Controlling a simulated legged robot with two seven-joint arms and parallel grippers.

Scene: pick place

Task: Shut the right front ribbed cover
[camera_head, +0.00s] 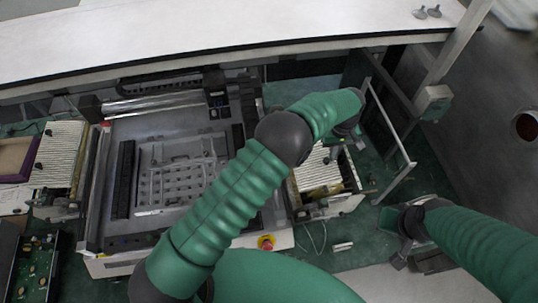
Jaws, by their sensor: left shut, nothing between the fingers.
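The right ribbed cover (316,174) is a pale, ribbed panel at the right side of the machine, partly hidden by my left arm. Whether it lies fully closed is not clear from this view. My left gripper (331,155) is shut and empty, pointing down over the right part of this cover; whether it touches the cover cannot be told. My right gripper (400,258) is at the lower right, well away from the cover, over the floor. Its fingers are dark and small, so its opening cannot be told.
The grey machine bed (170,175) fills the centre. Another ribbed panel (58,150) is on the left. A red button (266,242) sits at the front edge. A grey metal frame (390,125) stands right of the cover. A long white table (200,35) runs behind.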

